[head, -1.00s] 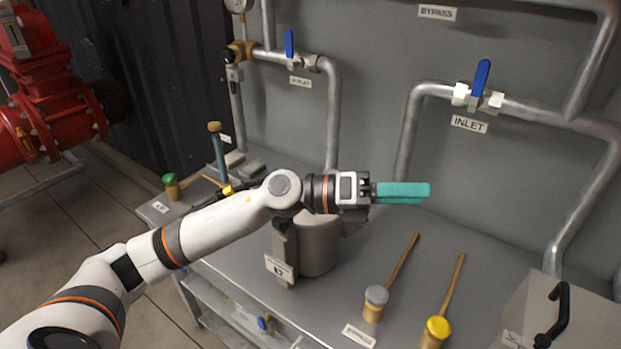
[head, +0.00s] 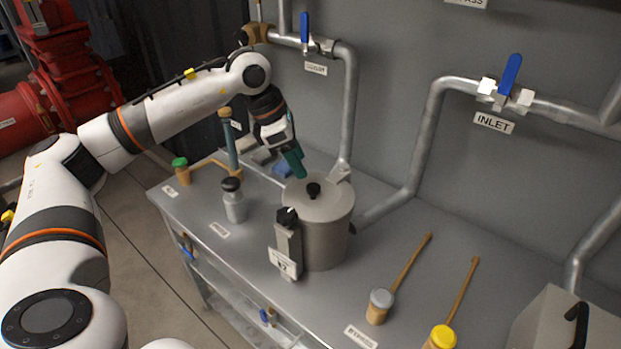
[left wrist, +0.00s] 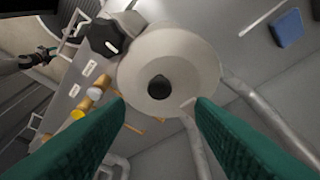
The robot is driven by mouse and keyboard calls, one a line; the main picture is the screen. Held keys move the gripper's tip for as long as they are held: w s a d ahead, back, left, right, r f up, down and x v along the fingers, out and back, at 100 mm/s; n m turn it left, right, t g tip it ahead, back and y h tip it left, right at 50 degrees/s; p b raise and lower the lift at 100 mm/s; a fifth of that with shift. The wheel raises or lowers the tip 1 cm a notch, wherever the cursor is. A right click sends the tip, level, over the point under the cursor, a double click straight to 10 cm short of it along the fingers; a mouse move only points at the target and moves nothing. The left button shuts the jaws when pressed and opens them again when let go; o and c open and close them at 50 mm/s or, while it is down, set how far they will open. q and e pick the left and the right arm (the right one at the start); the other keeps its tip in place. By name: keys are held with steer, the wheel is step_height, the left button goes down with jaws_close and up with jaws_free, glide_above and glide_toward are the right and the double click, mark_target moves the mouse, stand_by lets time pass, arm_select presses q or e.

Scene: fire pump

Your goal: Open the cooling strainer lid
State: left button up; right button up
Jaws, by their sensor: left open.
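The cooling strainer is a grey cylinder (head: 325,235) standing on the bench. Its round lid (head: 325,203) is closed on top, with a black knob (head: 314,190) in the middle. A clamp post with a black star knob (head: 287,217) stands at its front left. My left gripper (head: 294,163), with green fingers, points down just behind and left of the lid, apart from it. In the left wrist view the two fingers (left wrist: 160,120) are spread and empty, and the lid (left wrist: 190,60) with its knob (left wrist: 159,88) lies beyond them. My right gripper is not in view.
Two mallet-like tools, one grey-headed (head: 380,300) and one yellow-headed (head: 442,337), lie right of the strainer. A grey bottle (head: 234,202) stands left of it. Pipes, including the inlet valve (head: 508,92), run behind. A grey box (head: 570,325) is at lower right.

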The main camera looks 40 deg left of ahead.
mark_target(313, 186)
arm_select(q)
steer(key=p+x, duration=0.1)
steer(key=x, duration=0.6)
jaws_close()
